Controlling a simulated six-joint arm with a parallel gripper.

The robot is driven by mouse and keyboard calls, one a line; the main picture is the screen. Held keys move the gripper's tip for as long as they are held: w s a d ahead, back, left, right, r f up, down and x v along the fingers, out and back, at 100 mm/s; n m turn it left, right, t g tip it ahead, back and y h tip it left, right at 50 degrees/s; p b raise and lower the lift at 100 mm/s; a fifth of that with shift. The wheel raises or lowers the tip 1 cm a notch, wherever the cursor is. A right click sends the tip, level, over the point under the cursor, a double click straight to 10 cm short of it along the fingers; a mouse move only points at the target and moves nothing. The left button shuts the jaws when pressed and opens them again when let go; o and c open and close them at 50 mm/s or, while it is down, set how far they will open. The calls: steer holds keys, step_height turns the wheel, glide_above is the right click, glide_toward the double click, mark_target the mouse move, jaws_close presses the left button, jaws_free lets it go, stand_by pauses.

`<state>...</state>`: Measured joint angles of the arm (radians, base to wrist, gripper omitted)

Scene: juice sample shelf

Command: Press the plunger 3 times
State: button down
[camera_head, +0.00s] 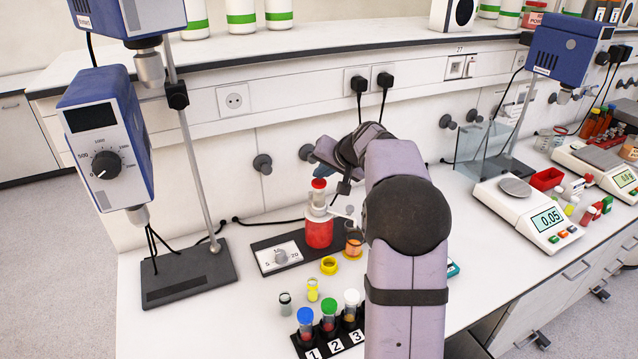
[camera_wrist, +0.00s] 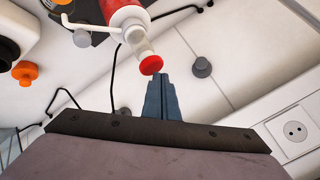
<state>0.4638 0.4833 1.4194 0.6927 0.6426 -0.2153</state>
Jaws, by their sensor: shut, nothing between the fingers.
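The dispenser bottle (camera_head: 319,232) is red, with a pale pump neck and a side spout. The bottle (camera_wrist: 121,10) and red cap (camera_wrist: 151,65) also show in the wrist view. My gripper (camera_head: 321,170) is shut and empty, with its bluish fingertips right at the cap in the head view. In the wrist view the closed fingertips (camera_wrist: 157,77) end at the cap's edge. I cannot tell whether they touch it. A beaker (camera_head: 353,240) with orange liquid stands beside the bottle, under the spout.
A stirrer stand (camera_head: 188,275) is at left and a scale (camera_head: 527,212) at right. Wall knobs are behind.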

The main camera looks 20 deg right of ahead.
mark_target(321, 183)
steer(key=shift+s+f+b, duration=0.1)
steer(key=shift+f+b, duration=0.9)
steer(key=shift+f, duration=0.1)
stand_by(1.1)
steer(key=shift+r, duration=0.15)
steer(key=shift+r+p, duration=1.1)
steer(key=shift+r, duration=0.2)
steer(key=shift+r, duration=0.15)
steer(key=shift+r+p, duration=0.55)
steer(key=shift+r, duration=0.05)
steer(key=shift+r+p, duration=1.35)
steer(key=shift+r, duration=0.45)
stand_by(0.6)
step_height(321, 183, up, 4)
steer(key=p, duration=0.3)
steer(key=shift+p, duration=0.3)
